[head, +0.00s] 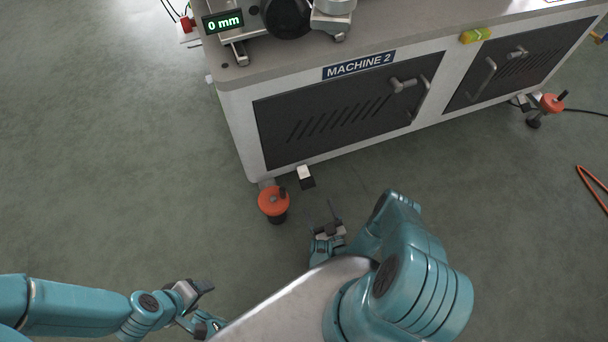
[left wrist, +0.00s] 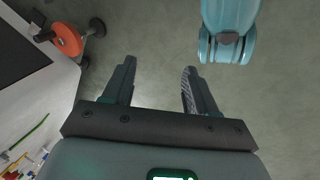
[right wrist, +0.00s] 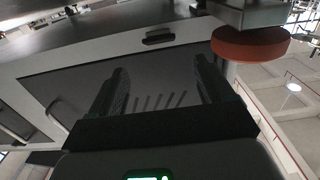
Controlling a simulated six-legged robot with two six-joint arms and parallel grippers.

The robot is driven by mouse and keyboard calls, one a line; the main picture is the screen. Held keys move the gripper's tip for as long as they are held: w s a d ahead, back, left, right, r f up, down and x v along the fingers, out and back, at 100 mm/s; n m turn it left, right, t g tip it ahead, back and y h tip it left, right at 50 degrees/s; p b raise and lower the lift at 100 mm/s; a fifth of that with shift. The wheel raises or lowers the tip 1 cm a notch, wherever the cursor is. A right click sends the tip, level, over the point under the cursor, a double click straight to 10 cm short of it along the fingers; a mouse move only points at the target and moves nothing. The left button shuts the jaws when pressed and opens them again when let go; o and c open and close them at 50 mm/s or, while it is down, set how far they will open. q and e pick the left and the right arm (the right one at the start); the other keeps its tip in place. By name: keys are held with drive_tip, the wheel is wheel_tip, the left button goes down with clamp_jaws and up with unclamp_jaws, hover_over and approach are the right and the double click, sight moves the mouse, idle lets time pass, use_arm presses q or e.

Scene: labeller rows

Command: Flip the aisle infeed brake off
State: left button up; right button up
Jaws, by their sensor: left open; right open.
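I cannot tell which part is the aisle infeed brake. My right gripper (head: 331,212) is open and empty, low, just right of the handwheel. The right wrist view shows an orange disc (right wrist: 250,48), upper right and apart from the fingers. My left gripper (head: 207,304) is open and empty, left of and nearer than the handwheel, which also shows in the left wrist view (left wrist: 67,38).
A second orange handwheel (head: 551,103) and a cable are at the machine's far right. An orange object (head: 592,190) lies on the floor at right. A display (head: 223,21) reads 0 mm on top. The floor at left is clear.

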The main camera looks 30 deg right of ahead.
drive_tip(key=b+x, duration=0.4)
drive_tip(key=x, duration=0.8)
drive_tip(key=shift+w, duration=0.2)
drive_tip(key=shift+w+d, duration=0.15)
drive_tip(key=shift+w, duration=0.45)
use_arm(q)
drive_tip(key=shift+t, duration=0.7)
drive_tip(key=w+f, duration=0.2)
drive_tip(key=f, duration=0.1)
drive_tip(key=w+f, duration=0.1)
drive_tip(key=shift+w+a+f, duration=0.1)
drive_tip(key=shift+a+f, duration=0.3)
use_arm(e)
drive_tip(key=shift+r, duration=0.1)
